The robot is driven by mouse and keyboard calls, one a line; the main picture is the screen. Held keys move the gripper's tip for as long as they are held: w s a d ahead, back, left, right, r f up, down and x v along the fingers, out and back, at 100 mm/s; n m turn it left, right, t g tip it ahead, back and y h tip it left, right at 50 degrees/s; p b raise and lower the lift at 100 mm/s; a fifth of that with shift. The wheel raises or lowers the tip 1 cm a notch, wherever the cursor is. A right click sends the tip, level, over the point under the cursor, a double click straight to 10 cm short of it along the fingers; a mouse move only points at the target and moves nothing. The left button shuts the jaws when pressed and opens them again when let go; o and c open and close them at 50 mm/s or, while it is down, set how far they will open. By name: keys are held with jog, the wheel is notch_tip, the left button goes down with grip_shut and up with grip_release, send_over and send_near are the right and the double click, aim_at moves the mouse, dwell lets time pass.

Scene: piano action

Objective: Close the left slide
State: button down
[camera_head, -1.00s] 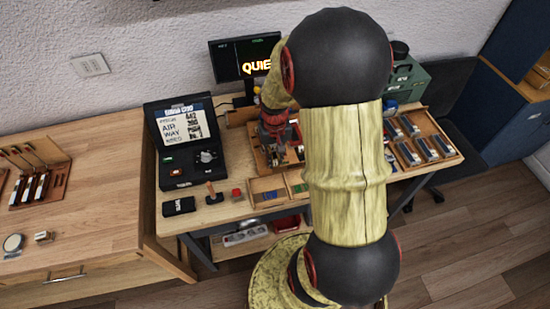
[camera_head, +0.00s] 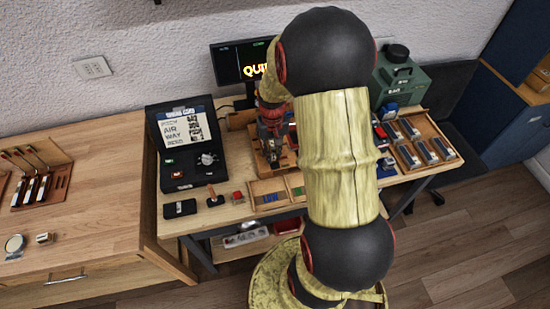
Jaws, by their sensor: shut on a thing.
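My gripper (camera_head: 272,154) is down at a wooden fixture (camera_head: 261,163) near the back middle of the workbench, left of my forearm. Its fingers look closed together on a small part there, too small and dark to make out. I cannot pick out the left slide for certain. My arm hides the right side of the fixture and much of the bench behind it.
An open black case (camera_head: 185,148) stands left of the fixture, with a black block (camera_head: 179,208) and a red piece (camera_head: 238,197) in front. A divided wooden tray (camera_head: 270,188) lies near the front edge. A green toolbox (camera_head: 399,80) stands back right.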

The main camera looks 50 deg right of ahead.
aim_at(273, 155)
jog(key=shift+w+d+r, duration=0.1)
jog(key=shift+w+d, duration=0.05)
jog(key=shift+w, duration=0.05)
jog(key=c, duration=2.1)
grip_release()
jog(key=o, duration=0.3)
jog(key=shift+o, duration=0.2)
notch_tip(273, 155, up, 12)
